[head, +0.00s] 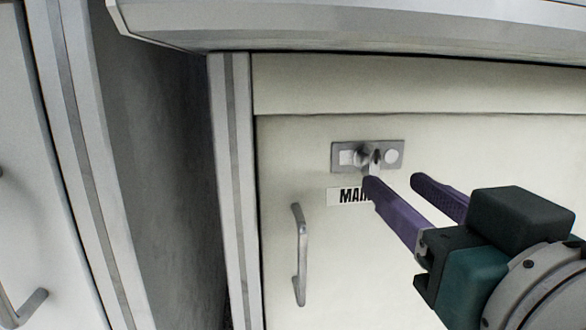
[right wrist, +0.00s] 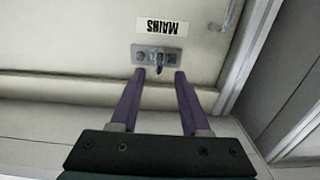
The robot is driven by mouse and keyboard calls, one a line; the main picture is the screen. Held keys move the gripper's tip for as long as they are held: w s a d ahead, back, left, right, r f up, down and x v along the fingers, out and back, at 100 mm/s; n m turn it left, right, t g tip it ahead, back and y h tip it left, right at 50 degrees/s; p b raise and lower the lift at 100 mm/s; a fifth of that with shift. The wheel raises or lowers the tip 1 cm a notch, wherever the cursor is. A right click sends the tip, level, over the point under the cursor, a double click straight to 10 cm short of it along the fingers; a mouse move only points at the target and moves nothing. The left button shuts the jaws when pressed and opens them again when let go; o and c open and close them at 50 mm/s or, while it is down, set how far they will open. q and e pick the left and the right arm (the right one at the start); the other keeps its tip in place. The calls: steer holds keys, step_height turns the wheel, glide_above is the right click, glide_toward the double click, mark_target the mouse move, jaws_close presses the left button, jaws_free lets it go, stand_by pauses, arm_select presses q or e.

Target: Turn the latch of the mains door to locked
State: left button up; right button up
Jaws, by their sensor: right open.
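The mains door (head: 350,270) is a pale cabinet door. Its latch (head: 372,158) has a grey plate with a small lever pointing down in the head view, and a round light spot to its right. The MAINS label (head: 346,196) is just below and partly hidden by my finger. My right gripper (head: 393,180) is open, with purple fingers in front of the latch's lower right side. In the right wrist view the latch (right wrist: 159,56) lies just beyond the open fingertips (right wrist: 160,72), with the lever near the middle between them. I cannot tell whether they touch it. My left gripper is not in view.
A metal bar handle (head: 299,255) stands out from the door left of my right gripper. A grey ledge (head: 350,25) juts out above. A dark gap (head: 165,160) separates this cabinet from another at the left.

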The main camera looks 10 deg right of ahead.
mark_target(376, 167)
steer(key=w+b, duration=0.1)
steer(key=w, duration=0.4)
steer(key=shift+w, duration=0.4)
jaws_close()
